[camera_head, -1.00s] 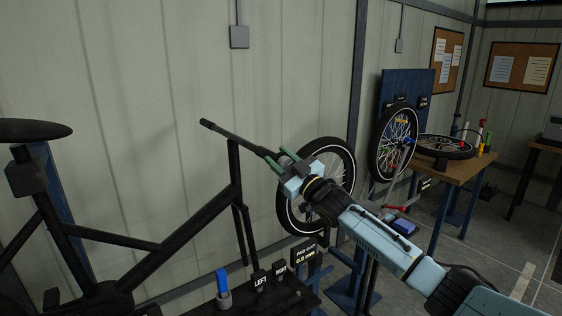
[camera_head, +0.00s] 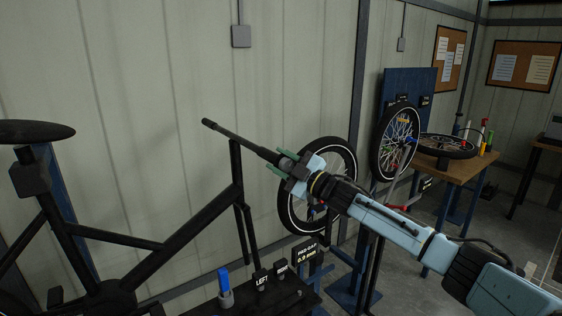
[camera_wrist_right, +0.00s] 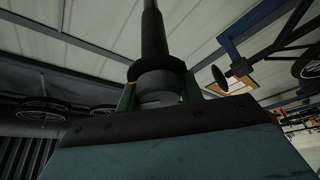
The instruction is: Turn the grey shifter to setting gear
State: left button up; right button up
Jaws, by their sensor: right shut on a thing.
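A black bike frame (camera_head: 190,215) stands at the left with its handlebar (camera_head: 238,138) reaching toward the middle. My right gripper (camera_head: 283,163) is at the right end of the bar, its green fingers on either side of it. In the right wrist view, the fingers (camera_wrist_right: 157,96) are shut around a short grey cylinder, the grey shifter (camera_wrist_right: 156,88), just below a black collar on the bar. No setting mark on the shifter can be read. My left gripper is not in view.
A dark bench below holds a blue-handled tool (camera_head: 224,284) and LEFT and RIGHT labels. A PAD GAP sign (camera_head: 306,254) reads about 0.9 mm. A wheel (camera_head: 318,190) stands behind my right gripper.

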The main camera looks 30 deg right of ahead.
jog(key=o, duration=1)
jog(key=shift+s+f, duration=0.1)
jog(key=shift+b+v, duration=2.05)
jog(key=shift+v, duration=4.55)
